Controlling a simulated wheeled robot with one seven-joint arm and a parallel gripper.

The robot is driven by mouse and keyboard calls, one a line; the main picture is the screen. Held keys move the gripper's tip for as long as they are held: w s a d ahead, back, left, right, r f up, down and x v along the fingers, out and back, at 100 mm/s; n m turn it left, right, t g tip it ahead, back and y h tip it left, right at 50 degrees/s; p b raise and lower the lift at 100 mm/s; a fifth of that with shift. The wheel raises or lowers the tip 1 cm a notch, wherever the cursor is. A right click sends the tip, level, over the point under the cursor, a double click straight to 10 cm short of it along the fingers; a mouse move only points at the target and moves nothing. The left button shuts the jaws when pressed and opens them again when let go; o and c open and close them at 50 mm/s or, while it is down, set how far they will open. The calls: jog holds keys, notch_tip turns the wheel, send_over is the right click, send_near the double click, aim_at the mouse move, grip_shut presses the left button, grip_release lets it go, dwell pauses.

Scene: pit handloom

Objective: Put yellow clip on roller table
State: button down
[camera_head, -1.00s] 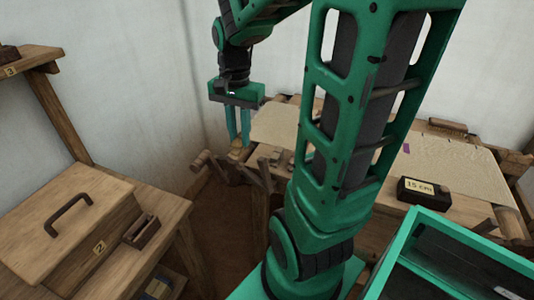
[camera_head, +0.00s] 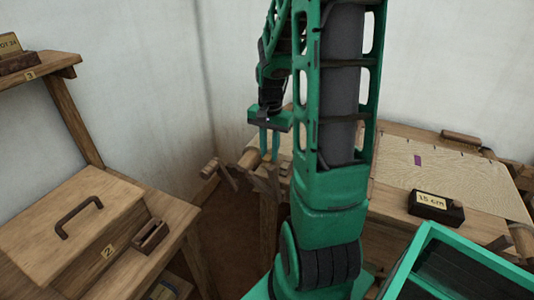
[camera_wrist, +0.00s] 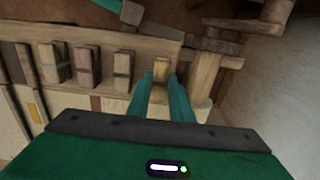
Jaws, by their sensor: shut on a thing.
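The yellow clip (camera_wrist: 161,68) is a small tan-yellow block, seen in the wrist view between my two fingertips. My gripper (camera_wrist: 161,90) is shut on it. In the head view my gripper (camera_head: 269,158) points down at the left end of the wooden table with rollers (camera_head: 392,204), and the clip cannot be made out there. In the wrist view the clip is in line with a row of similar blocks on a wooden ledge (camera_wrist: 105,50). I cannot tell whether it touches the ledge.
Several darker clips, one of them a brown block (camera_wrist: 88,65), stand left of the yellow clip. Wooden roller parts (camera_wrist: 218,46) are close on its right. A dark "15 cm" block (camera_head: 435,207) lies on the table. A lidded wooden box (camera_head: 75,225) stands on the left bench.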

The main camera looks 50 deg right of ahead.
aim_at(269, 155)
jog(key=shift+f, duration=0.35)
jog(key=c, duration=1.6)
grip_release()
jog(key=shift+f, duration=0.15)
notch_tip(269, 155, up, 12)
jog(key=s+a+n, duration=0.2)
jog(key=s+a, duration=0.1)
jog(key=s, duration=0.2)
jog(key=s+a+f+n, duration=0.1)
jog(key=s+a+n, duration=0.2)
jog(key=s, duration=0.3)
jog(key=s+a+f+n, duration=0.1)
jog(key=s+a+n, duration=0.1)
jog(key=s+a, duration=0.3)
jog(key=shift+s+a+n, duration=0.1)
jog(key=shift+s+n, duration=0.3)
jog(key=shift+s, duration=0.05)
